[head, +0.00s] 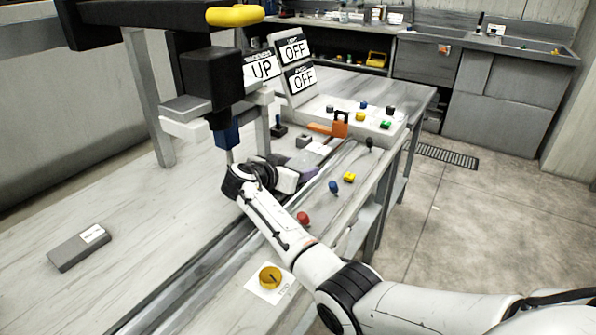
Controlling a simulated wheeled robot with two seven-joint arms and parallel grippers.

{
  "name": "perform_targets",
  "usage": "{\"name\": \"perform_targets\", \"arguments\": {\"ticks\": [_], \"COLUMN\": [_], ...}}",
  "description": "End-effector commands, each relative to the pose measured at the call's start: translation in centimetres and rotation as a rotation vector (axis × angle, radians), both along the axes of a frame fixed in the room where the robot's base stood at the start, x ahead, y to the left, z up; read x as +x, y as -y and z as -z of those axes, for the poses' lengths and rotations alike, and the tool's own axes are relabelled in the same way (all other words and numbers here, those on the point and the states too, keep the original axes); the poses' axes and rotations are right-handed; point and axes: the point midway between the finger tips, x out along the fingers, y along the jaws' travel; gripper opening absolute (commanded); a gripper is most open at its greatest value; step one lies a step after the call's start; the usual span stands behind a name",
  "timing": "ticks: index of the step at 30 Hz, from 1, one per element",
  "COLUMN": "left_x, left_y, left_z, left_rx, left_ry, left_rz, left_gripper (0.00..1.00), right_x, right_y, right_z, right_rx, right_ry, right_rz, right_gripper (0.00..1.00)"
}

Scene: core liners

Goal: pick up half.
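My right arm reaches in from the lower right, and its wrist is bent over the long grey rail (190,285) on the bench. My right gripper (303,172) points away toward the back of the bench, low over the rail. Its fingers are small and partly hidden by the wrist, so I cannot tell whether they are open or hold anything. I cannot clearly make out a half; one may be hidden behind the wrist. A flat grey block with a white label (80,248) lies apart on the left of the bench. My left gripper is not in view.
A dark machine head with a yellow handle (235,16) hangs over the bench. An orange clamp (330,128), coloured knobs and a yellow dial (270,277) line the right side. The left bench top is mostly clear.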

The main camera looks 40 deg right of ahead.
Motion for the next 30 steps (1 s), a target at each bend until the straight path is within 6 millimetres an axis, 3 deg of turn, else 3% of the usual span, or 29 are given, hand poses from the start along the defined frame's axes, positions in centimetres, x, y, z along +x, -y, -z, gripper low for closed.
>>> {"name": "perform_targets", "arguments": {"ticks": [1,6,8,17,28,30], "left_x": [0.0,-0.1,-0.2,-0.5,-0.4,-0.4], "left_y": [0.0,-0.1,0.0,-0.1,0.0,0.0], "left_z": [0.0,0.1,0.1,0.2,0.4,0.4], "left_rx": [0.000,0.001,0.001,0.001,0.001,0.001], "left_ry": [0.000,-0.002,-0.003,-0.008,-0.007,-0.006], "left_rz": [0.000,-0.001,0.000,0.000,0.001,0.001], "left_gripper": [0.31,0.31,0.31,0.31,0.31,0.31], "right_x": [0.0,0.0,0.1,0.1,0.1,-0.3], "right_y": [0.0,0.0,0.0,0.0,0.0,-1.1], "right_z": [0.0,0.0,-0.4,-0.7,-4.1,-3.8], "right_rx": [0.000,0.000,-0.005,-0.005,-0.004,-0.003], "right_ry": [0.000,-0.001,0.006,0.007,0.010,0.006], "right_rz": [0.000,0.000,0.000,-0.001,-0.001,-0.003], "right_gripper": [0.36,0.07,0.00,0.00,0.00,0.00]}}
